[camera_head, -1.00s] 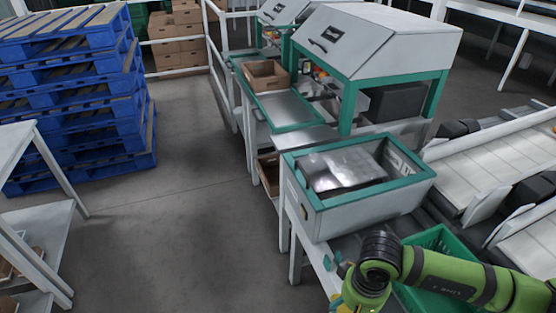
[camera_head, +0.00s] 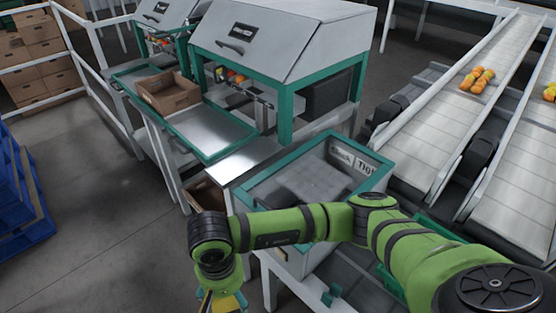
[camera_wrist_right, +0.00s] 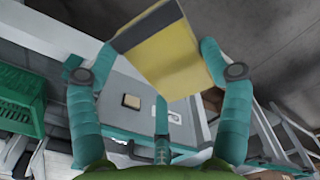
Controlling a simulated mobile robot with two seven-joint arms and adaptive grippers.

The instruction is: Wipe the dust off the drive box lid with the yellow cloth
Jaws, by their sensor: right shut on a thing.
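The drive box appears to be the grey box with a teal rim (camera_head: 262,180) in the middle of the head view. Its grey lid (camera_head: 312,180) has a darker, dusty-looking patch, and my right arm crosses in front of its near side. My right gripper (camera_wrist_right: 160,58) is shut on the yellow cloth (camera_wrist_right: 170,62), which looks like a flat folded pad with a grey edge. The cloth also shows at the bottom of the head view (camera_head: 228,303), left of the box and apart from the lid. My left gripper is in neither view.
A hooded grey machine (camera_head: 290,40) stands behind the box. A cardboard tray (camera_head: 168,92) sits on the teal-edged table beside it. Conveyors (camera_head: 475,110) with orange tomatoes run at the right. A green crate (camera_wrist_right: 22,100) shows in the wrist view. Blue pallets (camera_head: 18,195) stand at left; floor between is clear.

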